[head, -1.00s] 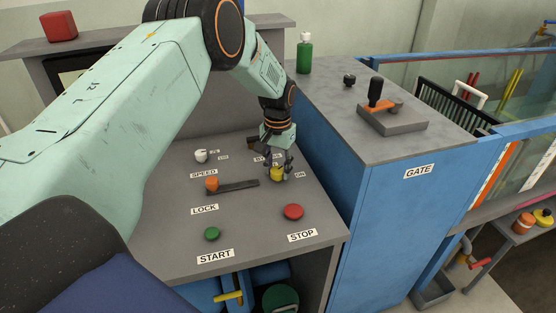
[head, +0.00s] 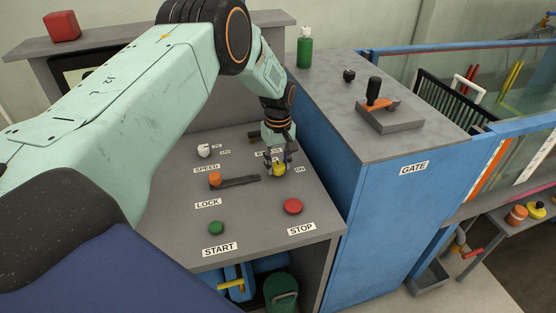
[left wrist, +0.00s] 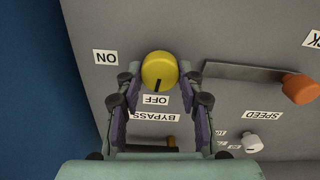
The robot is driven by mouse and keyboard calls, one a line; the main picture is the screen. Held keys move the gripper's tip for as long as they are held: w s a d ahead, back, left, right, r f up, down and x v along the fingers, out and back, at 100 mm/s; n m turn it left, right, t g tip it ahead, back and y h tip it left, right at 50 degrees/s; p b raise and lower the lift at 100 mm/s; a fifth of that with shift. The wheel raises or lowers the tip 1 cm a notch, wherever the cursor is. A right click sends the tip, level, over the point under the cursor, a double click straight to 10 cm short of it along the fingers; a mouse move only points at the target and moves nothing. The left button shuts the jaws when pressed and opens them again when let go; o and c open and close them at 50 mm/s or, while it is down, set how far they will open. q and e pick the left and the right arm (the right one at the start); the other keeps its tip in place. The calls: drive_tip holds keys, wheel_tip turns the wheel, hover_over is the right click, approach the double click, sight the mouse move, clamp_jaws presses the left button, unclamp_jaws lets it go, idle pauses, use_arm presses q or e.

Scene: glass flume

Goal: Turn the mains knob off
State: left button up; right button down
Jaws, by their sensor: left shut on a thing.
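The yellow knob (head: 279,169), which I take as the mains knob, stands on the grey sloping panel (head: 250,215) near its right edge. It also shows in the left wrist view (left wrist: 159,68), with a black mark pointing at the OFF label (left wrist: 155,99); the ON label (left wrist: 104,57) is to its left. My left gripper (head: 279,165) is over the knob, its fingers shut on the knob's sides; the fingers (left wrist: 159,74) flank it in the left wrist view. The fingers partly hide the knob in the head view. My right gripper is not in view.
An orange-knobbed lever (head: 215,180) in the LOCK slot and a white SPEED knob (head: 204,151) are left of the yellow knob. A red STOP button (head: 292,206) and green START button (head: 216,228) are nearer. The blue GATE cabinet (head: 375,220) stands to the right.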

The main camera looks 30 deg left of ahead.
sight(278, 165)
use_arm(q)
drive_tip(key=shift+s+f+n, duration=0.1)
drive_tip(key=shift+s+n, duration=0.05)
drive_tip(key=shift+n, duration=0.75)
drive_tip(key=o, duration=1.2)
drive_tip(key=shift+r, duration=0.6)
wheel_tip(278, 165, up, 11)
drive_tip(key=shift+f, duration=0.1)
